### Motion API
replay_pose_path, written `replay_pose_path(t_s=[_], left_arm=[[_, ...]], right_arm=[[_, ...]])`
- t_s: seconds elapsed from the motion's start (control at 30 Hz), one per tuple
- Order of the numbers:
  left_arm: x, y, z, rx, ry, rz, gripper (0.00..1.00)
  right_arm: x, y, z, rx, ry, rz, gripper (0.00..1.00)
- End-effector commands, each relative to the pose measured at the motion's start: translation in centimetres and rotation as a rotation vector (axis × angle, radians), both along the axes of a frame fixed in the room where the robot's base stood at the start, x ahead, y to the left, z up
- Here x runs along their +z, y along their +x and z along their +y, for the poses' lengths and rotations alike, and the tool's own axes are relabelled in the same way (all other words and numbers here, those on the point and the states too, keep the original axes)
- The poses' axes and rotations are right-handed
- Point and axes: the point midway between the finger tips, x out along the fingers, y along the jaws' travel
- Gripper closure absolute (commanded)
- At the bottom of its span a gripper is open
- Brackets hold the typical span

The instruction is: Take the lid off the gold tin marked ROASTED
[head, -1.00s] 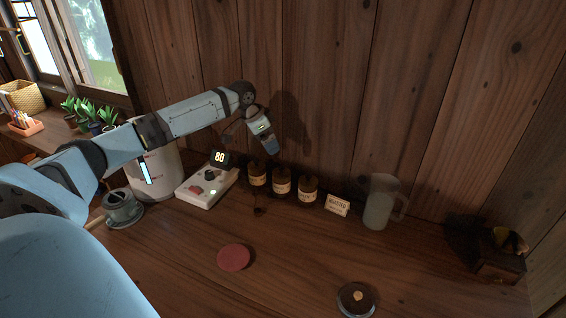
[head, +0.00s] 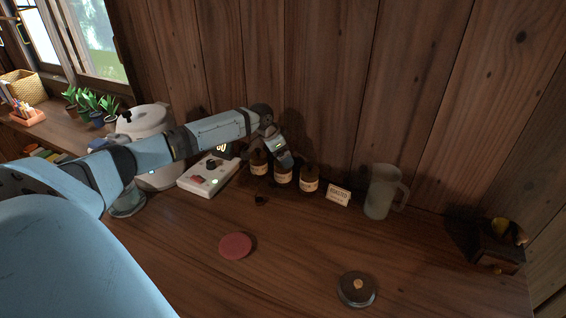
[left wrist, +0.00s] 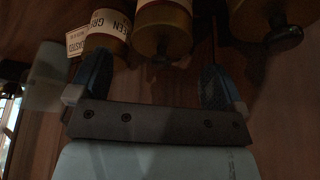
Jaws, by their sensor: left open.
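Three small gold-brown tins with dark tops and pale labels stand in a row against the wall: a left tin (head: 259,168), a middle tin (head: 283,179) and a right tin (head: 309,184). A card starting "ROASTED" (head: 338,195) stands right of them. In the left wrist view the right tin (left wrist: 108,30) reads "…EEN GR…"; I cannot read ROASTED on any tin. My left gripper (head: 287,160) is open at the middle tin's top and partly hides it. In the left wrist view the middle tin (left wrist: 163,32) lies ahead, between the open fingers (left wrist: 155,82). My right gripper is not in view.
A glass jug (head: 381,192) stands right of the card. A white switch box (head: 208,178) is left of the tins. A red disc (head: 235,246) and a round knobbed item (head: 357,290) lie in front. The wooden counter between them is clear.

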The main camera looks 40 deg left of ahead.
Motion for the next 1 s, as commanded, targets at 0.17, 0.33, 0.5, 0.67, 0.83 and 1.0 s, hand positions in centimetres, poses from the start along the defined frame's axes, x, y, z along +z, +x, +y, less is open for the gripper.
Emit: replay_pose_path(t_s=[0.17,0.33,0.5,0.67,0.83,1.0], left_arm=[[-1.8,0.7,-0.3,0.000,0.001,0.000,0.04],[-1.9,0.7,-0.3,0.000,0.001,0.000,0.04],[-1.9,0.7,-0.3,0.000,0.001,0.000,0.39],[-1.9,0.7,-0.3,0.000,0.001,0.000,0.58],[-1.8,0.7,-0.3,0.000,0.000,0.000,0.58],[-1.2,0.7,-0.3,-0.001,0.001,-0.001,0.58]], right_arm=[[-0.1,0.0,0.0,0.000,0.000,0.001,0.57],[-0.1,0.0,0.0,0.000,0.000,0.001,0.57],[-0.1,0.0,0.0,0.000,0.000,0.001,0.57],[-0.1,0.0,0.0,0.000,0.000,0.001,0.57],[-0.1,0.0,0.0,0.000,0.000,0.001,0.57],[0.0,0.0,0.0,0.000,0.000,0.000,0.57]])
